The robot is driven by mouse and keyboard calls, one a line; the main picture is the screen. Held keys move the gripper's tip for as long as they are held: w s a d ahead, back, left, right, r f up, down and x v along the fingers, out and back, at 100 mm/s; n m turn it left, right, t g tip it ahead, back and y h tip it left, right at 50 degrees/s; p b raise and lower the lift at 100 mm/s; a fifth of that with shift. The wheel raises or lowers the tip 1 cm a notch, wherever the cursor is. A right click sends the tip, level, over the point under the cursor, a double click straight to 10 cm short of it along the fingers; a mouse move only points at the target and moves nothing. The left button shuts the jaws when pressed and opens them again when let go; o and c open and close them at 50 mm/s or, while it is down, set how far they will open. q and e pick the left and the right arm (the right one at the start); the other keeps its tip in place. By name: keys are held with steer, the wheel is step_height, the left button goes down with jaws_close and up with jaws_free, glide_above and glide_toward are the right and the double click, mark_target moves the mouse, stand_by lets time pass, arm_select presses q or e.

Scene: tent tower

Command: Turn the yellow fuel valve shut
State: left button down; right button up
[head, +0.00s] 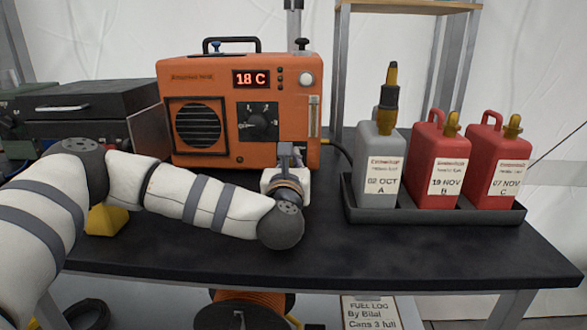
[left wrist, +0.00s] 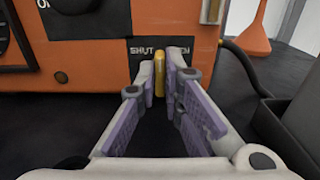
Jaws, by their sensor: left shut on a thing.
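The orange heater (head: 240,95) stands on the dark table with its display reading 18 C. The yellow fuel valve handle (left wrist: 159,83) is low on its front, in front of a black label (left wrist: 145,51). The word SHUT shows at the label's left; its right part is partly covered by a finger. The handle looks about upright. My left gripper (left wrist: 167,82) has its fingertips on either side of the handle, shut on it. In the head view the gripper (head: 287,155) reaches the heater's lower right front and hides the valve. My right gripper is not in view.
A black tray (head: 440,214) on the right holds a grey can (head: 379,160) and two red cans (head: 438,155). A dark case (head: 75,105) stands left of the heater. A yellow object (head: 105,221) sits behind my left arm. The table's front right is clear.

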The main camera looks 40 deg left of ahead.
arm_select(q)
steer(key=n+b, duration=0.4)
steer(key=n, duration=0.1)
steer(key=shift+a+f+b, duration=0.15)
steer(key=shift+f+b, duration=0.15)
steer(key=shift+f, duration=0.1)
steer(key=shift+s+r+n+b, duration=0.1)
steer(key=shift+r+n+b, duration=0.1)
steer(key=shift+n+b, duration=1.7)
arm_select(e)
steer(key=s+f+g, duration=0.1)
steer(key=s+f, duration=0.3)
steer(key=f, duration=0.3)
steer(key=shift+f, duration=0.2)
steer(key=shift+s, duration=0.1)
arm_select(q)
steer(key=c, duration=1.7)
jaws_free()
steer(key=v, duration=1.2)
